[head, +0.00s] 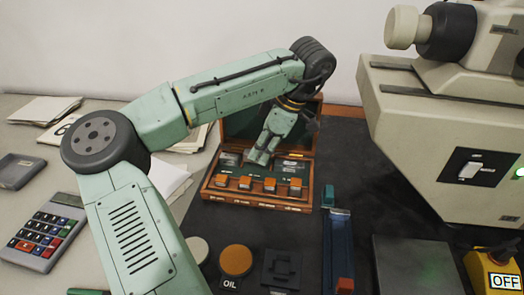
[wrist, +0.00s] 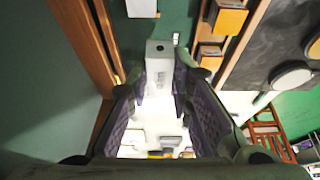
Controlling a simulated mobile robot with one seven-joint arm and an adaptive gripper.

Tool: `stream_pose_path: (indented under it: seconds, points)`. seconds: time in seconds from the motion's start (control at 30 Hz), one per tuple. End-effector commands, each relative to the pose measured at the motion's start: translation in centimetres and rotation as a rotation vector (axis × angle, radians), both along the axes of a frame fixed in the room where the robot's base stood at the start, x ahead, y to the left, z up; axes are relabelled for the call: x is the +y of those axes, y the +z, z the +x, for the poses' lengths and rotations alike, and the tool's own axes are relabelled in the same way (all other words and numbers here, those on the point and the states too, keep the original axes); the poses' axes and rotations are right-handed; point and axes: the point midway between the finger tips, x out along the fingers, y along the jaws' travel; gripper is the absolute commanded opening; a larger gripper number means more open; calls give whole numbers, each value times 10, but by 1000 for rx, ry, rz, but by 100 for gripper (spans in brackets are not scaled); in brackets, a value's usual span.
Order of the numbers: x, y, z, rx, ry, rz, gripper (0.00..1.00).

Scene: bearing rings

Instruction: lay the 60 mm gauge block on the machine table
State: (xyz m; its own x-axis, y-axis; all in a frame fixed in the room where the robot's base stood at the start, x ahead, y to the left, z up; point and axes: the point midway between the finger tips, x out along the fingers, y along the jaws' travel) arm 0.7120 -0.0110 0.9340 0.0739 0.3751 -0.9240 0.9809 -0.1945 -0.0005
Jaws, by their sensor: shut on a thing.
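My gripper (head: 261,156) is low over the open wooden case (head: 209,193) with green lining. In the wrist view my gripper (wrist: 160,88) is shut on a pale grey gauge block (wrist: 160,52) with a dark round mark near its end. The block lies between both finger pads; its size marking is not readable. Whether it still touches the case is hard to tell. In the head view the fingers largely hide it. A flat dark grey plate, seemingly the machine table (head: 412,265), lies at right below the machine.
Several orange-topped blocks (head: 245,183) stand along the case's front. The case lid (head: 238,125) stands open behind. A blue rail (head: 338,245), an orange oil lid (head: 236,260) and a yellow OFF box (head: 492,270) are nearby. The machine body (head: 425,130) overhangs at right.

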Motion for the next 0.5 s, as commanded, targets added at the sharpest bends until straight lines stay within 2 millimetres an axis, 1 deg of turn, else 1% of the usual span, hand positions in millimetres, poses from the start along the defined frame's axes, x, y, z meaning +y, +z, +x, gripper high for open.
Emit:
stream_pose_path:
  seconds: [0.13, 0.2, 0.3, 0.4, 0.5]
  points:
    - [0, 0, 19, 1, 2, 2, 0]
    - [1, -14, 16, 3, 0, 4, 0]
    - [0, -25, 16, 2, 0, 0, 0]
    - [0, -31, 17, 0, 1, 0, 0]
    - [0, -33, 17, -1, 2, 0, 0]
